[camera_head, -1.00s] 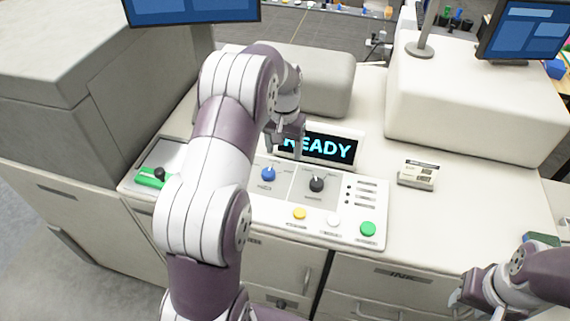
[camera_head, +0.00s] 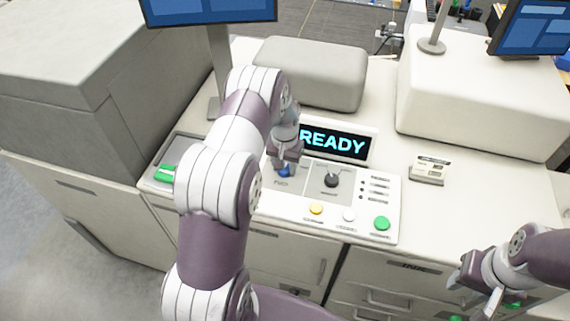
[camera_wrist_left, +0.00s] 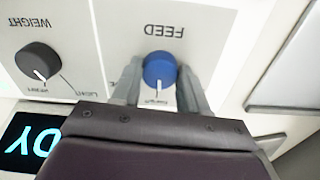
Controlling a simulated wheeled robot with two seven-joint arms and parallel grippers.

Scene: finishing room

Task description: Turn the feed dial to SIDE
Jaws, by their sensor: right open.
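The blue feed dial (camera_head: 284,172) sits on the white control panel, largely covered by my left gripper (camera_head: 284,165) in the head view. In the left wrist view the dial (camera_wrist_left: 159,69) shows clearly beside an upside-down FEED label. Its white pointer line points down in that picture, at a small label too blurred to read. The fingers of my left gripper (camera_wrist_left: 160,85) stand on either side of the dial, open, with a narrow gap at each side. My right gripper (camera_head: 466,287) is open at the lower right, away from the panel.
A black weight dial (camera_head: 331,180) is next to the feed dial; it also shows in the left wrist view (camera_wrist_left: 38,62). Yellow (camera_head: 316,208), white (camera_head: 349,215) and green (camera_head: 382,223) buttons line the front. The READY display (camera_head: 335,142) stands close behind my left gripper.

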